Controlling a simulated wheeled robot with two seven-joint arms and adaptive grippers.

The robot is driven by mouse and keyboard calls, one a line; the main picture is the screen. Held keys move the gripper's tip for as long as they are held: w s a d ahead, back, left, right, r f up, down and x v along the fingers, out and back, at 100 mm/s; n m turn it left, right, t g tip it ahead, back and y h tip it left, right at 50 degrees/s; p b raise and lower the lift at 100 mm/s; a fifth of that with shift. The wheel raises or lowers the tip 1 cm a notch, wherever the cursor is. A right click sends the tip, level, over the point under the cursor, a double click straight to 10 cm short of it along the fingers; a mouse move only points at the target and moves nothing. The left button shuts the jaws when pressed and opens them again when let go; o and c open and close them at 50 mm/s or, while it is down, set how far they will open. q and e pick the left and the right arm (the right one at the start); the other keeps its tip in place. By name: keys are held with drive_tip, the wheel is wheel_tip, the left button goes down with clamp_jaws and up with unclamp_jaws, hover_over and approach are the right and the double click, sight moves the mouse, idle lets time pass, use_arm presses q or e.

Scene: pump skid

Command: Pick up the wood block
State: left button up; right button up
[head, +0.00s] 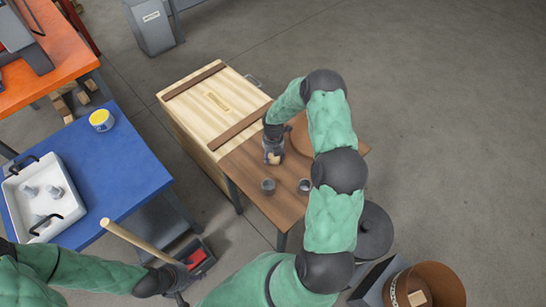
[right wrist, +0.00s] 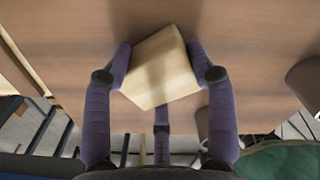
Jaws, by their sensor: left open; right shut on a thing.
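The wood block (right wrist: 160,68) is a pale block held between the fingers of my right gripper (right wrist: 165,75) in the right wrist view. In the head view the block (head: 274,158) shows small at the tips of my right gripper (head: 273,151), over the brown wooden table (head: 278,203). The gripper is shut on it, and the block sits tilted between the fingers. I cannot tell whether it touches the tabletop. My left gripper (head: 182,280) is low at the lower left of the head view, partly hidden; it is open.
A large wooden crate (head: 205,105) adjoins the table. A blue table (head: 105,160) holds a white tray (head: 18,207) and yellow tin (head: 101,120). A brown drum (head: 450,287) stands lower right. Floor at right is free.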

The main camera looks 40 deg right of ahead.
drive_tip(key=shift+r+p, duration=0.4)
drive_tip(key=shift+r, duration=0.2)
wheel_tip(320, 180, up, 2)
drive_tip(key=shift+r+p, duration=0.1)
drive_tip(key=shift+p, duration=0.55)
drive_tip(key=s+a+r+p, duration=0.4)
drive_tip(key=s+a+r, duration=0.4)
drive_tip(key=a, duration=0.3)
drive_tip(key=shift+a+r, duration=0.25)
drive_tip(key=shift+r, duration=0.5)
